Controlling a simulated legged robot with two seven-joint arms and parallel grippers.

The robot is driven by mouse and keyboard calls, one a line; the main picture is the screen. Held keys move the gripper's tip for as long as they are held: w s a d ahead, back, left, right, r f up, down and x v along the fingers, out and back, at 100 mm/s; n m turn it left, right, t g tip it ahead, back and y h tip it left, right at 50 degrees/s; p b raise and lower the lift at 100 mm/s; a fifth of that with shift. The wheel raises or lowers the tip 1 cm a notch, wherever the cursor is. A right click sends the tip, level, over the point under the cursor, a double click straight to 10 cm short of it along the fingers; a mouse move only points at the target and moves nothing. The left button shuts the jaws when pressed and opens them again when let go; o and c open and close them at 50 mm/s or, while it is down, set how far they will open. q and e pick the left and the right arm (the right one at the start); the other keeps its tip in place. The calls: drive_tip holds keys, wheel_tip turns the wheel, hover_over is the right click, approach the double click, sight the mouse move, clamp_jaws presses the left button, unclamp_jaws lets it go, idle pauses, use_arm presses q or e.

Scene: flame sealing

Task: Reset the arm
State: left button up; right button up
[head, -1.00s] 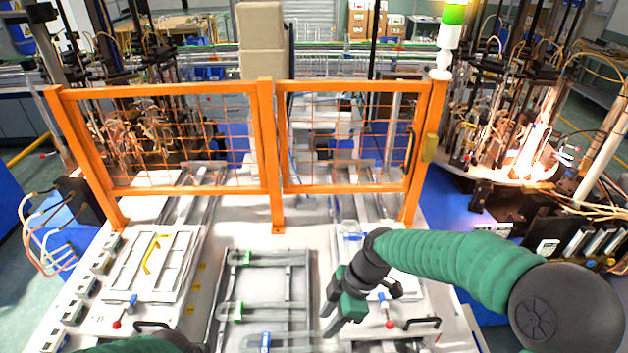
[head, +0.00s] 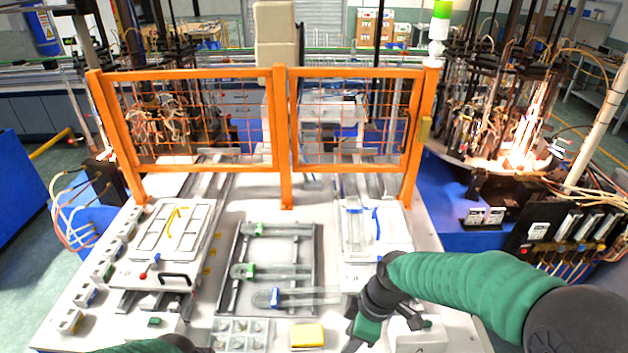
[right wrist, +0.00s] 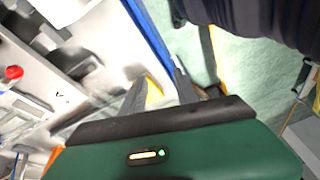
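My right arm's green sleeve (head: 450,285) comes in from the right in the head view. My right gripper (head: 358,338) is low over the front of the bench, right of the tube rack, and appears empty. The right wrist view shows its two fingers (right wrist: 160,88) apart, with nothing between them. A small part of my left arm (head: 145,346) shows at the bottom edge; its gripper is out of view. The dark rack (head: 234,265) holds glass tubes with two green pieces (head: 250,270) and a blue one (head: 275,297).
A left fixture (head: 120,262) carries a yellow curved piece (head: 175,222). A right fixture (head: 400,225) holds a glass tube with a blue piece. A grey compartment tray (head: 216,324) and a yellow block (head: 307,336) lie at the front. An orange fence (head: 285,150) stands behind.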

drive_tip(key=s+d+f+m+t+h+b, duration=0.2)
drive_tip(key=s+d+f+m+b, duration=0.4)
drive_tip(key=m, duration=0.8)
drive_tip(key=s+d+f+h, duration=0.1)
drive_tip(key=s+d, duration=0.2)
drive_tip(key=d, duration=0.2)
drive_tip(key=shift+s+d+f+m+t+b, duration=0.3)
drive_tip(key=shift+s+d+m+b, duration=0.05)
drive_tip(key=shift+s+d+m, duration=0.05)
